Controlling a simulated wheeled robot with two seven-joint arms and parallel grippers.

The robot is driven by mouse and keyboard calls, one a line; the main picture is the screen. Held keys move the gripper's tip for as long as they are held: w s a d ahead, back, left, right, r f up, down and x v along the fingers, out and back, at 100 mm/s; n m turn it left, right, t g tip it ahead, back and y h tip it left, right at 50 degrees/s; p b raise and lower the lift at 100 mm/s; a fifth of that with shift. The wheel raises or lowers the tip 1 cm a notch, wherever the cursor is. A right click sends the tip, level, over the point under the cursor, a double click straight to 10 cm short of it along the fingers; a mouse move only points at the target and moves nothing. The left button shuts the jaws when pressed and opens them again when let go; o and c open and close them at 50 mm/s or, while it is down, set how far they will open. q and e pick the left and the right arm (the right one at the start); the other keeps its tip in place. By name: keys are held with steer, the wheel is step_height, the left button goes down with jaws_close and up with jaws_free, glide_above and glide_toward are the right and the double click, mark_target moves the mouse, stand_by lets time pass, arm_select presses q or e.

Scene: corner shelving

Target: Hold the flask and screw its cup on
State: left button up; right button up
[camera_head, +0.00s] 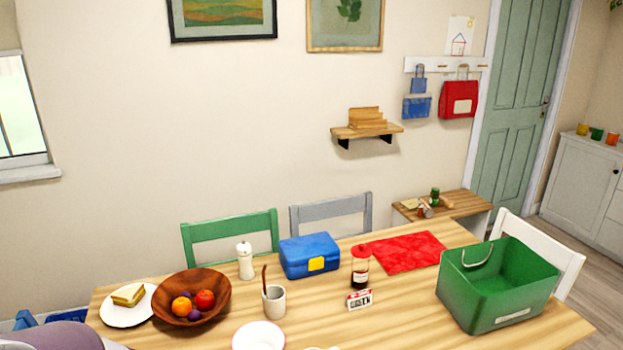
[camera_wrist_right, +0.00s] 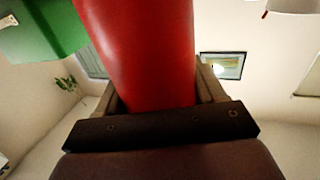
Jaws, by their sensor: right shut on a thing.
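A red, smooth, rounded body, which looks like the flask (camera_wrist_right: 145,50), fills the upper middle of the right wrist view. My right gripper (camera_wrist_right: 157,92) is shut on it, with one finger on each side. The far end of the red body runs out of the top of the picture, so its mouth is hidden. I cannot make out the flask's cup in either view. Neither gripper shows in the head view, and my left gripper is in no view.
The wooden table (camera_head: 408,318) bears a green crate (camera_head: 480,300), red mat (camera_head: 400,250), blue lunchbox (camera_head: 305,258), red-capped bottle (camera_head: 360,270), mug (camera_head: 274,302), pepper mill (camera_head: 245,262), fruit bowl (camera_head: 170,310), sandwich plate (camera_head: 115,312) and white plate (camera_head: 258,336). Chairs stand around it.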

steer(key=shift+a, duration=0.1)
steer(key=s+a+n+g+y, duration=0.1)
steer(key=a+n+g+y, duration=0.4)
steer(key=a+y, duration=0.3)
steer(key=s+a+n+g+y, duration=0.2)
steer(key=a+n+g+y, duration=0.2)
steer(key=a+n+y, duration=0.3)
steer(key=shift+s+a+f+n+g+y, duration=0.3)
steer(key=shift+a+f+g+y, duration=0.15)
steer(key=shift+a, duration=0.6)
jaws_close()
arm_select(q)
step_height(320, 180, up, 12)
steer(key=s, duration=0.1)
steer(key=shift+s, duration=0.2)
arm_select(e)
steer(key=shift+r, duration=0.1)
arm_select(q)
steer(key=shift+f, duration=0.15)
